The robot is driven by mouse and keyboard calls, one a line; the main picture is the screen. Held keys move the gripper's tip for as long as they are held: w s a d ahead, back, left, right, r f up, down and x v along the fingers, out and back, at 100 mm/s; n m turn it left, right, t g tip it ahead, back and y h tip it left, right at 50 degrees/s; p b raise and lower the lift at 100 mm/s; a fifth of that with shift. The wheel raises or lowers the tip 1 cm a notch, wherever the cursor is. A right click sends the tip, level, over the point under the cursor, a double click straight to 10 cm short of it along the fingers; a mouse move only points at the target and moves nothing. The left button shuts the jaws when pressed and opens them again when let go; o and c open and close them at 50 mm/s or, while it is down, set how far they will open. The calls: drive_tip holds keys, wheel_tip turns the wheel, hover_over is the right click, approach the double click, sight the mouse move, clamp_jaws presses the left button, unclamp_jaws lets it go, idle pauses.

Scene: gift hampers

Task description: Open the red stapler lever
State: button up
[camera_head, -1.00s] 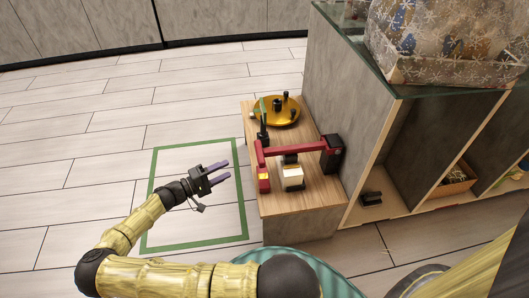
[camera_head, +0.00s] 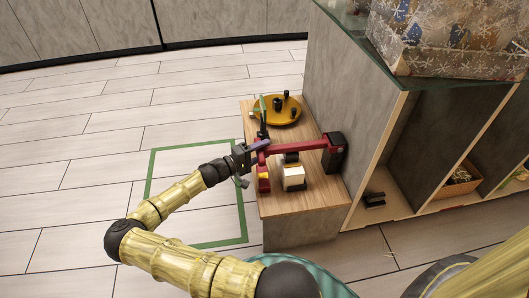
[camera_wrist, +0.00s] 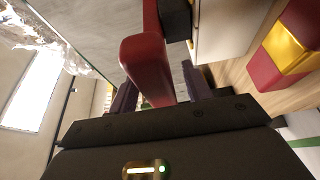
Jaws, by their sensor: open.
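The red stapler lever (camera_head: 298,149) is a long red bar that runs left from a black block (camera_head: 334,152) over the wooden table. In the wrist view its blunt red end (camera_wrist: 146,62) lies between my two fingers. My gripper (camera_head: 263,148) is at the left end of the lever, with its purple-grey fingers open. In the wrist view my gripper (camera_wrist: 160,92) has one finger on each side of the lever. I cannot tell whether either finger touches it.
A white block (camera_head: 293,178) with a black top and a red and yellow block (camera_head: 263,180) stand below the lever. A gold tray (camera_head: 290,117) with small dark pieces is behind. A grey shelf unit (camera_head: 375,110) closes off the right. Floor to the left is free.

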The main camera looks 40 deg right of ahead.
drive_tip(key=shift+s+d, duration=0.1)
drive_tip(key=shift+d, duration=0.35)
clamp_jaws()
drive_tip(key=shift+a+r, duration=0.1)
